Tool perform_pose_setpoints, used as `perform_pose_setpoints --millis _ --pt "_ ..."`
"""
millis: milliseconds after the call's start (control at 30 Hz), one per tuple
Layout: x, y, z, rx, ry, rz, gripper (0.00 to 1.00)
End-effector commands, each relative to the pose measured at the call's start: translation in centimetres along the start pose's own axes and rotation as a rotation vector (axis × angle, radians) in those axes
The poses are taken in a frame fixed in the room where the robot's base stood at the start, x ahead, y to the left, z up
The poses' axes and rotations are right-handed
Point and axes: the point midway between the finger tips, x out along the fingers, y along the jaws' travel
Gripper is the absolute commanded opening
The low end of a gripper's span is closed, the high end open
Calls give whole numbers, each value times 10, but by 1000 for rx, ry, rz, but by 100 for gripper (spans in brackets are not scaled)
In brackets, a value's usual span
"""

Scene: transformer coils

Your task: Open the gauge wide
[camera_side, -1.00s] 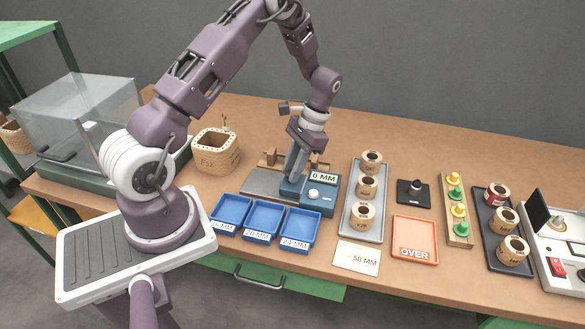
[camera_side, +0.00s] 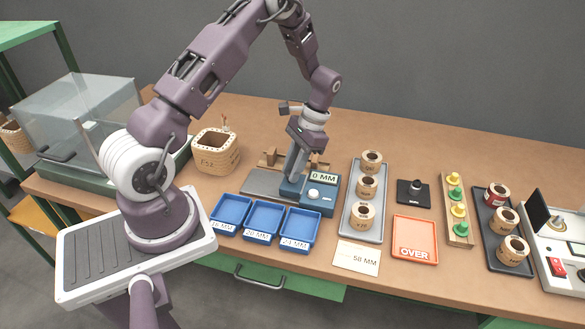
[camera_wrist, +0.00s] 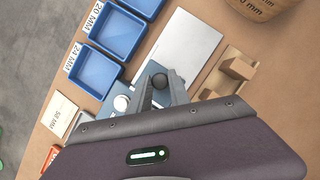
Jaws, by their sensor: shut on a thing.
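The gauge has a blue body (camera_side: 318,206) with a display reading 0 MM (camera_side: 323,177) and a white round knob (camera_side: 314,193). A light metal plate (camera_side: 262,184) extends to its left. In the wrist view the plate (camera_wrist: 188,47) and white knob (camera_wrist: 121,102) also show. My gripper (camera_side: 290,180) points down at the gauge's near-left side. In the wrist view my gripper (camera_wrist: 161,90) is shut on a dark round knob (camera_wrist: 159,81) between its fingers. The knob's lower part is hidden by the fingers.
Blue trays (camera_side: 264,221) lie in front of the gauge. A grey tray of coils (camera_side: 363,227) stands close on its right. An orange OVER tray (camera_side: 414,239) lies further right.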

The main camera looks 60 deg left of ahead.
Motion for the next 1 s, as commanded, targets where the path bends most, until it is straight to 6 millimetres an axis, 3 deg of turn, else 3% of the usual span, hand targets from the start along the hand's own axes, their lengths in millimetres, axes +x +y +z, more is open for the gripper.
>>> perform_pose_setpoints --millis 433,800,1000 --pt "0 -3 2 -2 2 0 0" --pt "20 -56 50 -5 2 -1 0" --pt "23 -63 57 0 3 -2 0"
